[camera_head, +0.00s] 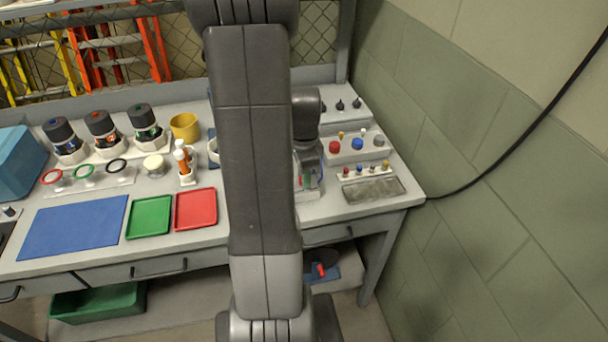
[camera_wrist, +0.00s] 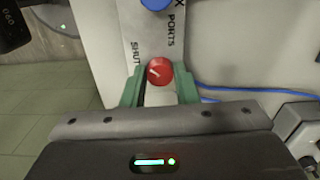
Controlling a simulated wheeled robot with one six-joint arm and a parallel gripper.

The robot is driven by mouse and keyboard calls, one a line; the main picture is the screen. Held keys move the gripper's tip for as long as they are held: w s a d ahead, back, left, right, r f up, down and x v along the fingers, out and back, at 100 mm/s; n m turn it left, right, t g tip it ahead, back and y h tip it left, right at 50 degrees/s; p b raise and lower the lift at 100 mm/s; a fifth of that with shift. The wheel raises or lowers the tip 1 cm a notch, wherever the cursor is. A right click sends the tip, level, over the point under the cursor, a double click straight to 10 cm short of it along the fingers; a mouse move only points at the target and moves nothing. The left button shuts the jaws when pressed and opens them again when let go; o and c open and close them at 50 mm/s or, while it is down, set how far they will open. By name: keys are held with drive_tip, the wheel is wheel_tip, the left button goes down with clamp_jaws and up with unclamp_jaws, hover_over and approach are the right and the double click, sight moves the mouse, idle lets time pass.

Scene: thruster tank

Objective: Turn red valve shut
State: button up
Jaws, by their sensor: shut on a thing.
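The red valve knob (camera_wrist: 159,72) shows in the wrist view as a round red knob with a pale pointer mark. It sits on a pale panel (camera_wrist: 108,40) lettered "PORTS" and "SHUT". My gripper (camera_wrist: 160,88) has its two green fingers on either side of the red knob and is shut on it. The pointer mark is small, and I cannot tell exactly which label it faces.
A blue knob (camera_wrist: 156,4) is just above the red one, with a blue cable (camera_wrist: 230,98) to the right. On the bench are a red tray (camera_head: 196,209), a green tray (camera_head: 149,217) and a blue mat (camera_head: 73,227). A block with coloured knobs (camera_head: 357,146) stands right of my arm.

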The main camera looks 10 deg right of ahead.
drive_tip(key=shift+m, duration=0.4)
drive_tip(key=o, duration=1)
wheel_tip(320, 180, up, 14)
drive_tip(key=shift+f, duration=0.2)
wheel_tip(320, 180, down, 14)
drive_tip(key=shift+r, duration=0.15)
idle(0.6)
